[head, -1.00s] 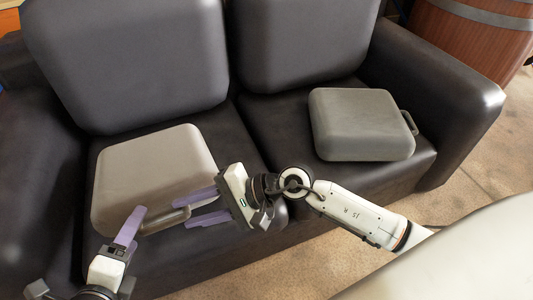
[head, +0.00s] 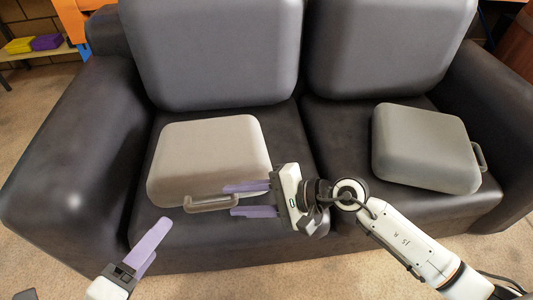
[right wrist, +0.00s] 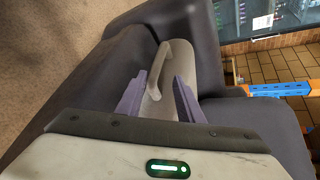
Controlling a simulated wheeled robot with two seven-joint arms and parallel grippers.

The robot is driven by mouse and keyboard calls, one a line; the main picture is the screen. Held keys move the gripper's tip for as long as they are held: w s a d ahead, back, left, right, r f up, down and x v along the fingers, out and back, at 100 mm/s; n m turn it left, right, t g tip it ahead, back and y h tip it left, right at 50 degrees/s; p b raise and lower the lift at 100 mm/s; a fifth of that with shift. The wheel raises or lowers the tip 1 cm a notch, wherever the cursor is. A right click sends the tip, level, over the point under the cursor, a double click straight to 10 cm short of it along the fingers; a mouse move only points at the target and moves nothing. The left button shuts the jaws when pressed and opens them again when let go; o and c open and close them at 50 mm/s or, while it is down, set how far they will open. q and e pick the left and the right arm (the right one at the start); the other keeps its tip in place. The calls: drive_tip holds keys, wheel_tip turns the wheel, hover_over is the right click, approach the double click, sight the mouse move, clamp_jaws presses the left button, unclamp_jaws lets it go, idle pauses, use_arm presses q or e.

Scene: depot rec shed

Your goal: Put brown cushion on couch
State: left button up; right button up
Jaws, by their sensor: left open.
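A brownish-beige case-like thing (head: 210,155) with a handle (head: 211,204) at its front lies flat on the left seat of the dark couch (head: 70,165). In the right wrist view the handle (right wrist: 165,60) lies between and beyond the fingertips; contact cannot be told. My left gripper (head: 159,238) is open and empty, in front of the couch at lower left, apart from the case.
A grey-green case (head: 425,148) with a side handle lies on the right seat. Two large back cushions (head: 215,50) stand behind. Wide armrests bound both sides. A shelf with yellow and purple items (head: 33,44) stands at far left. Carpet in front is clear.

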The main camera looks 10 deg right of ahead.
drive_tip(key=shift+o, duration=0.5)
drive_tip(key=o, duration=0.7)
drive_tip(key=shift+d+r, duration=0.1)
drive_tip(key=v, duration=1.2)
